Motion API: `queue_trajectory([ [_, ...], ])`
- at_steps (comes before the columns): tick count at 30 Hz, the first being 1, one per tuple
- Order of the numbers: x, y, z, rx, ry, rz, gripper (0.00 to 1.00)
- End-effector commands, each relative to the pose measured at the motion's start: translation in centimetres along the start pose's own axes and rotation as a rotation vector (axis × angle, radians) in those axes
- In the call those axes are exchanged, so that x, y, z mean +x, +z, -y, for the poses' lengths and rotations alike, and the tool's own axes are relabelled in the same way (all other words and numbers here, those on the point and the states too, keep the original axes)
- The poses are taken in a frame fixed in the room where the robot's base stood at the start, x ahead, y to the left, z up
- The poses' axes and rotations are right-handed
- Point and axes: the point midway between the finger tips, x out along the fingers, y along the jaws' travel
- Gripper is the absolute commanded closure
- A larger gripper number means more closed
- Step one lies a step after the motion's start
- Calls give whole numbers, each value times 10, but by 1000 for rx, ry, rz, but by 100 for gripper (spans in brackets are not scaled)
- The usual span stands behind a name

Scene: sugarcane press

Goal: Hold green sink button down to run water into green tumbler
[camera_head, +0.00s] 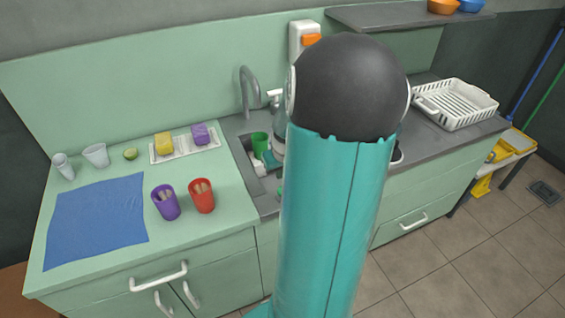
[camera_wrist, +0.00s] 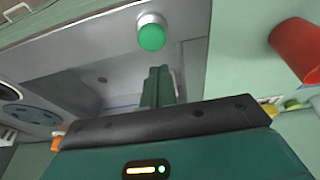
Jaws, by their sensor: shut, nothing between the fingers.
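The green tumbler (camera_head: 260,142) stands in the sink, below the grey faucet (camera_head: 247,92) in the head view. The round green button (camera_wrist: 151,36) sits on a pale ring on the grey sink rim in the wrist view. In the head view, my arm mostly hides the button, and only a sliver of green shows beside it. My gripper (camera_wrist: 158,84) is shut and empty, with its dark green fingers pointing toward the button. A gap shows between the fingertips and the button in the picture. The tumbler is not clearly visible in the wrist view, and no water is visible.
A red cup (camera_head: 201,195) and a purple cup (camera_head: 166,202) stand on the counter left of the sink, by a blue cloth (camera_head: 97,220). A tray (camera_head: 185,146) holds yellow and purple sponges. A white dish rack (camera_head: 455,103) is at the right.

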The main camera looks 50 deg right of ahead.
Motion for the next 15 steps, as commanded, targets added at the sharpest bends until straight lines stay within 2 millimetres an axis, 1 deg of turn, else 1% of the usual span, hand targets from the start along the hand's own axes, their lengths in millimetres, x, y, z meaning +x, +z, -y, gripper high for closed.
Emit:
queue_trajectory([
  [1,10,4,0,0,-3,5,100],
  [6,30,10,0,1,-1,2,100],
  [10,36,12,-1,-1,0,1,100],
  [15,37,12,-1,0,1,0,100],
])
